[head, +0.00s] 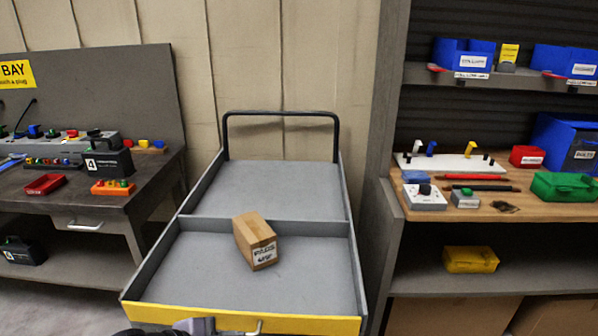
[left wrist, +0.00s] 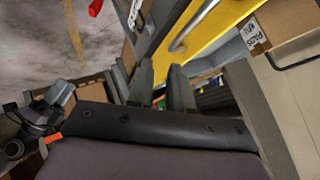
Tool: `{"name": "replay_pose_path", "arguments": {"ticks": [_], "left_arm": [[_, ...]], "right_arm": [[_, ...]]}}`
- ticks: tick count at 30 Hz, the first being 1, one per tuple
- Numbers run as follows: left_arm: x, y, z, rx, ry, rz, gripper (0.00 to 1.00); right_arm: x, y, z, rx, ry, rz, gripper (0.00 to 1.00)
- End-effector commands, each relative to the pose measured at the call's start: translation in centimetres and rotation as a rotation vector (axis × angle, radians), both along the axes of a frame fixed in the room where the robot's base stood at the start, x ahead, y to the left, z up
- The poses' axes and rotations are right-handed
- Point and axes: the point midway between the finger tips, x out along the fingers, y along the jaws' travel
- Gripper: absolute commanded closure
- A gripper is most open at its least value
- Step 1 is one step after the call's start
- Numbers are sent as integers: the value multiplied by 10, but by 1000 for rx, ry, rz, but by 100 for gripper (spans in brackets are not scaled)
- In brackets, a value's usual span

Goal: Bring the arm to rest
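My left gripper (left wrist: 161,72) shows in the left wrist view with its two fingers apart and nothing between them. It is outside the cart, near the yellow front edge. In the head view only a grey part of my arm shows at the bottom edge, in front of the cart; the fingers cannot be made out there. A cardboard box (head: 256,240) labelled PADS sits turned at an angle in the front compartment of the grey cart (head: 190,285). The box also shows in the left wrist view (left wrist: 278,25), apart from the fingers.
The cart has a yellow front edge (head: 290,323) with a handle and a black push bar (head: 281,114) behind. A dark workbench (head: 75,202) with plugs stands left. A shelf unit (head: 520,206) with bins and tools stands right. The cart's rear compartment is empty.

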Motion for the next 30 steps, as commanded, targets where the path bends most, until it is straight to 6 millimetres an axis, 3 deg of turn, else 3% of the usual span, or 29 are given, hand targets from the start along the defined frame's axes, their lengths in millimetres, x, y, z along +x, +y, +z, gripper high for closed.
{"name": "replay_pose_path", "arguments": {"ticks": [4,10,14,22,26,30], "left_arm": [[-14,-18,-16,-181,39,136,80],[-32,-15,-41,-377,94,364,80],[-50,0,-63,-472,131,535,80],[-109,52,-114,-563,192,876,80],[-131,69,-128,-568,204,971,80],[-141,77,-134,-568,207,1010,80]], "right_arm": [[0,0,0,0,0,0,57],[0,0,0,0,0,0,57],[0,0,0,0,0,0,57],[0,0,0,0,0,0,57],[0,0,0,0,0,0,57],[0,0,0,0,0,0,57]]}}
